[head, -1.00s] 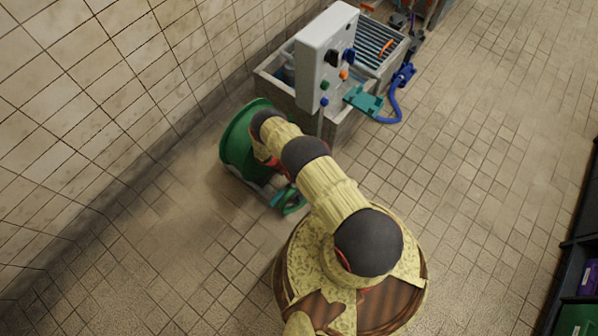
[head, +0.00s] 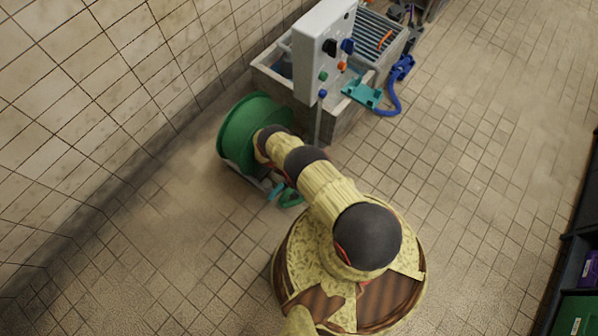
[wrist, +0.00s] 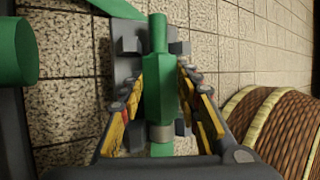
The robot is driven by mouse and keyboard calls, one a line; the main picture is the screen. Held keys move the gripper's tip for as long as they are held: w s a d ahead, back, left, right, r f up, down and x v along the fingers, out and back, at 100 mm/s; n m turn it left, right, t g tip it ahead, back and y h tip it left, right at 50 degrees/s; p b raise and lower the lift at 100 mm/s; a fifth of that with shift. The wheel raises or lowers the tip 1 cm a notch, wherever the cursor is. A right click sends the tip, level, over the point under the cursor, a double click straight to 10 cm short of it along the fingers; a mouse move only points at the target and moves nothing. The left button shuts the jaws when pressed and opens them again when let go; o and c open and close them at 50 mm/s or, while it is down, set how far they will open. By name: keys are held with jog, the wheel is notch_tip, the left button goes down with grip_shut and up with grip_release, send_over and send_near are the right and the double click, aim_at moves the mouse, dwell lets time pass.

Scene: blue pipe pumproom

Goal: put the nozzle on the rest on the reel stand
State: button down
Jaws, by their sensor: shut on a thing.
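The green nozzle (wrist: 160,85) is between the yellow-padded fingers of my gripper (wrist: 160,76) in the wrist view, and the gripper is shut on it. The nozzle's narrow end points to the top of the picture. A grey bracket with short prongs, seemingly the rest (wrist: 130,46), shows behind the nozzle, with prongs on both sides of it. I cannot tell whether nozzle and rest touch. The green reel (head: 243,128) stands by the wall in the head view, and part of it shows at the left of the wrist view (wrist: 14,52). My arm hides the gripper in the head view.
A grey sink unit (head: 345,122) with an upright control panel (head: 318,50) stands just beyond the reel. A blue hose (head: 396,98) hangs at its right side. Dark shelving (head: 572,245) is at the right edge. The tiled floor between is clear.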

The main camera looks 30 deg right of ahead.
jog(key=shift+f, duration=0.2)
jog(key=c, duration=1.2)
grip_release()
jog(key=shift+r, duration=0.1)
